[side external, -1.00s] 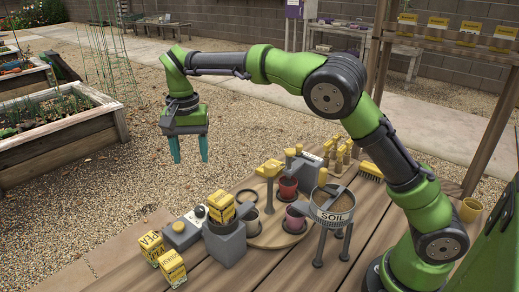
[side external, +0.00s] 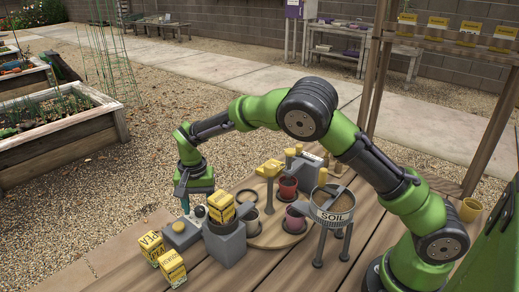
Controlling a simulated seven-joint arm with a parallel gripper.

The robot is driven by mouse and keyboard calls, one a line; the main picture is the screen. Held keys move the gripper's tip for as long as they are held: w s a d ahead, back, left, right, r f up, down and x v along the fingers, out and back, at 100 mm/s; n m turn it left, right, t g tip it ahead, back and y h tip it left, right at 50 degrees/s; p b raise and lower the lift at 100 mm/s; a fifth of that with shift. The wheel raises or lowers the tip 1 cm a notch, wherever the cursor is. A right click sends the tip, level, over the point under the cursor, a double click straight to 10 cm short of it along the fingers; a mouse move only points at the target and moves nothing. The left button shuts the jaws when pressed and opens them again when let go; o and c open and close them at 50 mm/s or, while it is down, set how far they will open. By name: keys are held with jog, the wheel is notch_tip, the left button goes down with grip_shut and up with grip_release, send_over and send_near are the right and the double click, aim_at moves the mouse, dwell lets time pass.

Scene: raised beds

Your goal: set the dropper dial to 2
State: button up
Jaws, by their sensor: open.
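My gripper (side external: 197,204) is low at the left end of the wooden table, fingers pointing down. Its teal fingers are apart and partly hidden behind the things in front. The dial's marks and setting are too small to read. I cannot tell whether the fingers touch it.
A grey holder (side external: 225,245) with yellow seed boxes stands just right of the gripper. Two yellow boxes (side external: 173,268) sit at the front left. A round wooden board (side external: 270,236) carries pots, and a soil hopper (side external: 332,205) stands on legs to the right.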

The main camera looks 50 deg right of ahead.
grip_shut()
dwell(0.4)
jog(key=shift+m, duration=0.4)
jog(key=m, duration=1.1)
dwell(0.4)
grip_release()
